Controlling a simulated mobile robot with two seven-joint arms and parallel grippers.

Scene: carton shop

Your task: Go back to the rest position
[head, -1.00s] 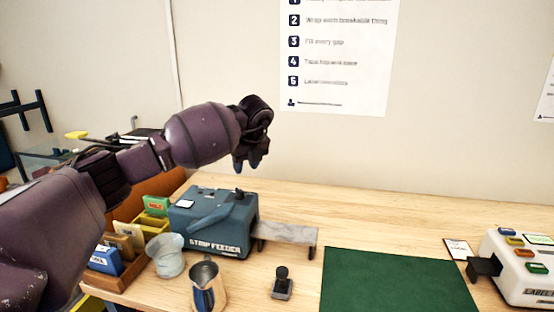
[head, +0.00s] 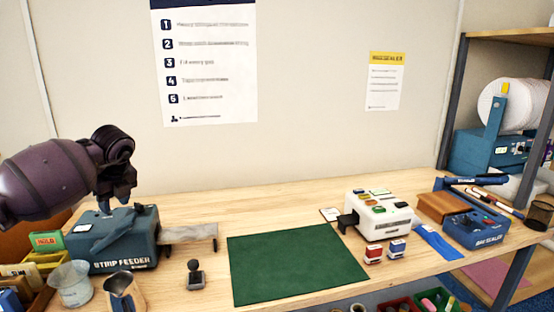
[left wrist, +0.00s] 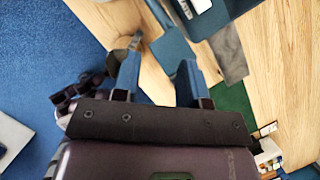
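My left gripper (head: 115,200) hangs in front of the wall at the left of the head view, appearing just above the blue strip feeder (head: 125,250). In the left wrist view its two blue fingers stand apart with nothing between them (left wrist: 158,70), so it is open and empty. Whether the fingers touch the feeder's top cannot be told; they overlap it in the picture. My right gripper is not seen.
A glass beaker (head: 72,284), a metal jug (head: 122,292) and a stamp (head: 195,275) stand near the feeder. A green mat (head: 295,264) lies bare mid-table. A white labeller (head: 378,214) and a blue bag sealer (head: 474,230) stand right.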

